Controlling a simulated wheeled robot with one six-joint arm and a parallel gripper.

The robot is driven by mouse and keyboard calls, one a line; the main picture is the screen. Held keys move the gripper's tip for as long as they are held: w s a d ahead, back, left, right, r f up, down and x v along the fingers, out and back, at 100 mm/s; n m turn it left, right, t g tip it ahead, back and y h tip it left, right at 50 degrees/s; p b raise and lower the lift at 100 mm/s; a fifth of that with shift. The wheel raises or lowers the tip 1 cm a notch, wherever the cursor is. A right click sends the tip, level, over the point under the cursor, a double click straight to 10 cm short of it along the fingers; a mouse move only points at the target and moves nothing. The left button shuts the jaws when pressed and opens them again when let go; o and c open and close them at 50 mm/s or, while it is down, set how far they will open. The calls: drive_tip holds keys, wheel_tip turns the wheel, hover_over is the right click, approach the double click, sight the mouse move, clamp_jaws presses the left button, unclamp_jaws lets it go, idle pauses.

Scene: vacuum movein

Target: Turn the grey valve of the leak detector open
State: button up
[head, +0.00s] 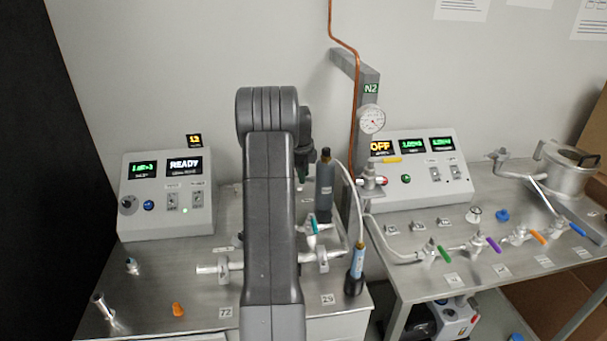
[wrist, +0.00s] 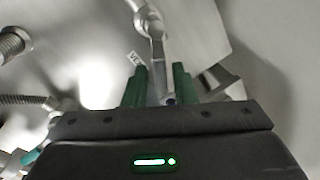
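The leak detector (head: 165,185) is the sloped console at the left of the head view, with a lit READY display. In the wrist view, a grey valve (wrist: 157,52) with a slim grey handle runs down from the top toward my gripper (wrist: 160,84). My gripper's two green fingers stand apart, one on each side of the handle's lower end, with a gap visible beside it. Whether a finger touches it I cannot tell. In the head view my arm covers the valve and most of my gripper; only a bit of green fingertip shows.
A teal-handled valve (head: 312,225) and a dark cylinder (head: 325,187) stand just right of my arm. An orange cap (head: 178,309) lies on the left bench. The right bench carries a second console (head: 415,180) and several coloured valves.

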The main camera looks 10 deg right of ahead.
drive_tip(key=shift+o, duration=0.6)
wheel_tip(320, 180, up, 14)
drive_tip(key=s+a+b, duration=0.1)
drive_tip(key=s, duration=0.1)
drive_tip(key=shift+s+a+f+b, duration=0.15)
drive_tip(key=shift+s+f+b, duration=0.05)
drive_tip(key=shift+b, duration=0.15)
drive_tip(key=shift+c, duration=0.4)
